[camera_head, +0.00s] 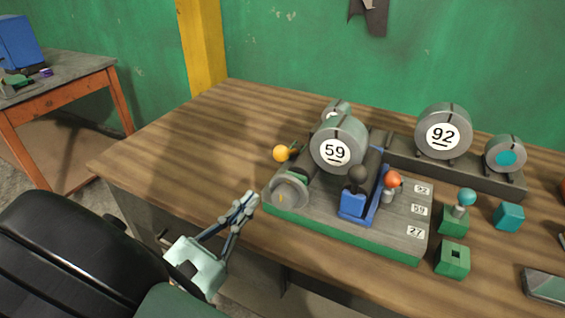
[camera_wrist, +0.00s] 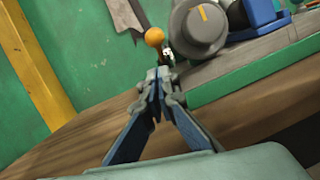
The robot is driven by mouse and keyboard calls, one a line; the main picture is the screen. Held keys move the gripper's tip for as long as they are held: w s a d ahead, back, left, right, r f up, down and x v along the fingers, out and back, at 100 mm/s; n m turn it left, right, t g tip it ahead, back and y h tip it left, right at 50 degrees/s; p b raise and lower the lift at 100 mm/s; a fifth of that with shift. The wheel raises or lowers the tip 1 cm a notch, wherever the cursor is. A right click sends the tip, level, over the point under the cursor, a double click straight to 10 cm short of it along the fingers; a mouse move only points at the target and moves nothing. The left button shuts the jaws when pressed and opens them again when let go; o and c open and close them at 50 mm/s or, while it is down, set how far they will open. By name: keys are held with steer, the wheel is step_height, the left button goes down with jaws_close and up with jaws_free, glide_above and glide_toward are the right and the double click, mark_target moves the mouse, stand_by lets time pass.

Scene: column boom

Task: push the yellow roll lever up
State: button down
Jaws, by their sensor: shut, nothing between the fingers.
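The yellow roll lever (camera_head: 281,153) has a round yellow-orange knob and sticks out at the left side of the machine on the wooden table. Its knob also shows in the wrist view (camera_wrist: 154,37), above and just left of my fingertips. My gripper (camera_head: 249,199) is shut and empty, left of the machine's front left corner and in front of the lever, apart from it. In the wrist view my gripper (camera_wrist: 160,76) points towards the lever, with its fingertips together below the knob. The lever's short stem is partly hidden by my fingertips in that view.
The machine's green-edged base (camera_head: 340,242) carries a grey dial (camera_head: 290,192), a drum marked 59 (camera_head: 338,146), a blue lever block (camera_head: 355,207) and a red knob (camera_head: 393,180). Green blocks (camera_head: 453,260) stand to the right. The table (camera_head: 190,130) left of the lever is clear.

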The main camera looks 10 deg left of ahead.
stand_by(0.3)
steer(key=b+x, duration=0.1)
steer(key=x, duration=0.9)
steer(key=shift+r, duration=0.2)
